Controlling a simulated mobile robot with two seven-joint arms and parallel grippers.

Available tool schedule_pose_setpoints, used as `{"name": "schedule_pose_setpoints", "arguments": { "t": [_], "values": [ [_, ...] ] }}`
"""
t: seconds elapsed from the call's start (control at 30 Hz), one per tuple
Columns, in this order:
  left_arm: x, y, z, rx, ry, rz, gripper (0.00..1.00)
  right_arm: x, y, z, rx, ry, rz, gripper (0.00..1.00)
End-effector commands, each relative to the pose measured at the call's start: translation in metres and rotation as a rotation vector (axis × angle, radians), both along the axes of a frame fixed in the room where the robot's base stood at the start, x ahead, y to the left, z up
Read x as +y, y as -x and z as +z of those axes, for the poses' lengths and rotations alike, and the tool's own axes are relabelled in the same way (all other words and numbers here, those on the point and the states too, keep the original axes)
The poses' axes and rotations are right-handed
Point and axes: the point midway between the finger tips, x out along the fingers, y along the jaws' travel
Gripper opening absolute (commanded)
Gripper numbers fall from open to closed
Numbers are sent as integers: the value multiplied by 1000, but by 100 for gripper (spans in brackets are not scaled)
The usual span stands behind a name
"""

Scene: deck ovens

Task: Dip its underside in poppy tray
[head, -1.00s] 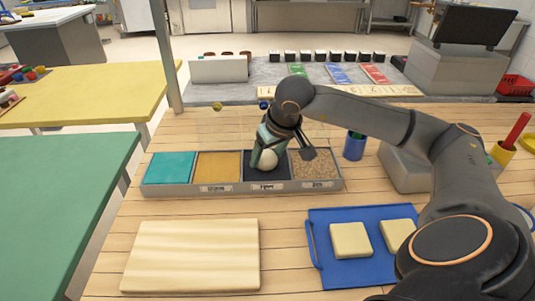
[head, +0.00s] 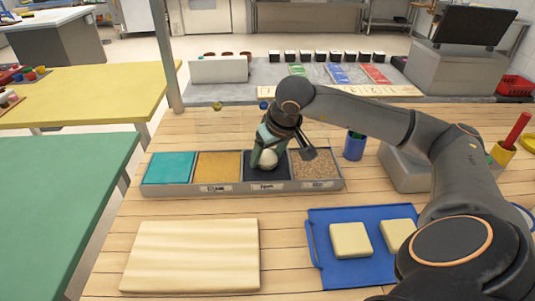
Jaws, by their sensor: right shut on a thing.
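My right gripper (head: 268,151) is shut on a pale round dough piece (head: 268,159), over the black poppy compartment (head: 283,173) of a grey divided tray (head: 240,190). The dough piece is low at the dark filling; its underside is hidden, so I cannot tell whether it touches. Left of the black compartment are a yellow compartment (head: 218,167) and a teal compartment (head: 169,168). Right of it is a brown, grainy compartment (head: 316,166). My left gripper is not in view.
A pale wooden board (head: 190,256) lies in front of the tray. A blue tray (head: 325,268) with two pale square pieces lies front right. A blue cup (head: 354,147) stands right of the divided tray, near a grey box (head: 403,170). A green table (head: 65,205) is at left.

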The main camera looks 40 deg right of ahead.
Motion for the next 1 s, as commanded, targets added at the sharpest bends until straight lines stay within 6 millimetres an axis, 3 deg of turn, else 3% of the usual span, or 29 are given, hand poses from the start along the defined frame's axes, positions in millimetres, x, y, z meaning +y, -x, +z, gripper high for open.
{"name": "schedule_pose_setpoints", "arguments": {
  "t": [0.1, 0.4, 0.63, 1.0],
  "values": [
    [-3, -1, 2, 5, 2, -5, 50, 1, 1, -1, 7, -1, 1, 14],
    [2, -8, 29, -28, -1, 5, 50, 0, 1, 28, 3, -1, 0, 14],
    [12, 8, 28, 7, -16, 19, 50, 0, 0, 47, 2, 0, 0, 13],
    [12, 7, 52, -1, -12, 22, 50, 0, 0, 77, 1, -1, 0, 13]
  ]
}}
